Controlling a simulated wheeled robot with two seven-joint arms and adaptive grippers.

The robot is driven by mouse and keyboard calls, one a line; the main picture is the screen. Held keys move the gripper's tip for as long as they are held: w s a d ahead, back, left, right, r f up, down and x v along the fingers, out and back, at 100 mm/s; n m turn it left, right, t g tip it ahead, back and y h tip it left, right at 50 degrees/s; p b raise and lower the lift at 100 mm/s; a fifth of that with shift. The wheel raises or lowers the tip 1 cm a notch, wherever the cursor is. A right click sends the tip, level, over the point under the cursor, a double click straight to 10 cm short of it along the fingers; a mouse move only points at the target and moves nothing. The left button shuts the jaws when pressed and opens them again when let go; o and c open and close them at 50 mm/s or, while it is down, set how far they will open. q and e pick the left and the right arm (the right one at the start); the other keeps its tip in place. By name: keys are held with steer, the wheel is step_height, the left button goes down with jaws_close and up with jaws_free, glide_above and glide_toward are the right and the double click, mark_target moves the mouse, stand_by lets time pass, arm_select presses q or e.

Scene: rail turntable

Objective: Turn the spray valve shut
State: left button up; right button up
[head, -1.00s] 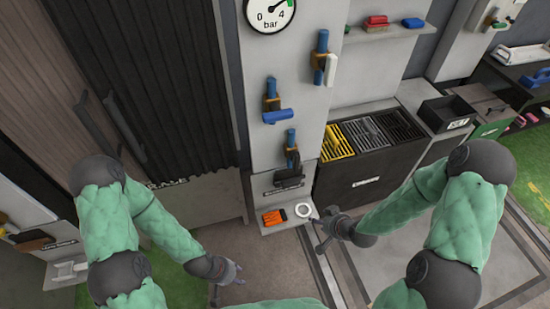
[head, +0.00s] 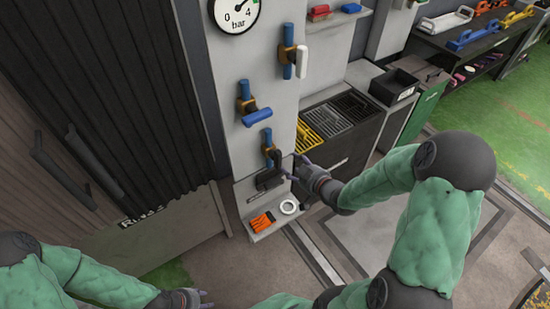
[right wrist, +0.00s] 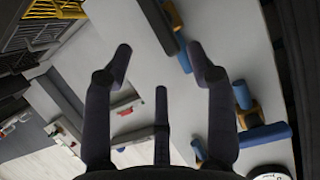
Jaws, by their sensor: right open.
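Three valves on blue pipes are on the pale wall panel (head: 262,70); I cannot tell which is the spray valve. The upper one has a white handle (head: 302,62) lying along its pipe. The middle one has a blue handle (head: 257,117) lying across its pipe; it also shows in the right wrist view (right wrist: 265,135). The lowest has a black handle (head: 270,179). My right gripper (head: 296,172) is open, just right of the black-handled valve; its spread fingers (right wrist: 163,70) face the panel with nothing between them. My left gripper (head: 202,299) is low at the bottom, away from the panel.
A pressure gauge (head: 236,13) is at the panel top. A small ledge (head: 272,228) below the valves holds an orange item (head: 262,222) and a white ring (head: 289,207).

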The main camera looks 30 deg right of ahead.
mark_target(279, 157)
steer(key=b+x, duration=0.2)
steer(key=x, duration=0.7)
steer(key=shift+w+f+b, duration=0.15)
steer(key=shift+b, duration=0.2)
steer(key=c, duration=1.1)
